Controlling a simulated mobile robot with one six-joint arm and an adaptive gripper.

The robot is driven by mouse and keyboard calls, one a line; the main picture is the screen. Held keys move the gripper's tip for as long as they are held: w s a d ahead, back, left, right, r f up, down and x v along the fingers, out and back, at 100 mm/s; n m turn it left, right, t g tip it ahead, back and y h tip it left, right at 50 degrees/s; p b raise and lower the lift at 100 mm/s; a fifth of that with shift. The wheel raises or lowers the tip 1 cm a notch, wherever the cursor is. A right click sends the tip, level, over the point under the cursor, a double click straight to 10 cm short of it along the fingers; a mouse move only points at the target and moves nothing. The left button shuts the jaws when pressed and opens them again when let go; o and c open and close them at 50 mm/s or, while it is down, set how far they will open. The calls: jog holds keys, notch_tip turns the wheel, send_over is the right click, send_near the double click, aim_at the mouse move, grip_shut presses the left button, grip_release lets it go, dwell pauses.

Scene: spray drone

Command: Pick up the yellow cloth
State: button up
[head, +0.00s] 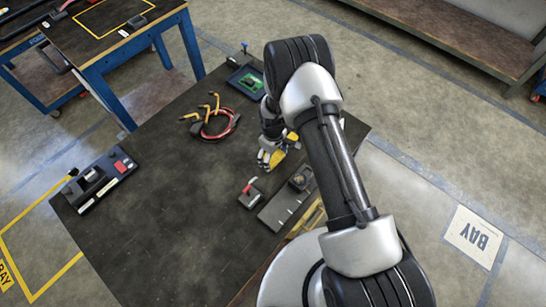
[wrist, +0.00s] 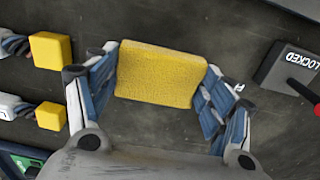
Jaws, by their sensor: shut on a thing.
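The yellow cloth (wrist: 158,75) looks like a folded, textured pad in the wrist view, lying between the two fingers of my gripper (wrist: 158,92). The fingers press on its left and right edges, so my gripper is shut on it. In the head view, my gripper (head: 270,158) is low over the dark table, and part of the yellow cloth (head: 291,143) shows beside the fingers. My arm hides the rest of it there. I cannot tell whether the cloth still touches the table.
Red and black cables (head: 215,125) with yellow ends lie left of my gripper. A small box with a red lever (head: 250,195), marked LOCKED in the wrist view (wrist: 290,70), is in front. The table's middle left is clear.

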aim_at(273, 157)
notch_tip(273, 157, up, 18)
jog(key=p, duration=0.4)
jog(key=shift+r, duration=0.15)
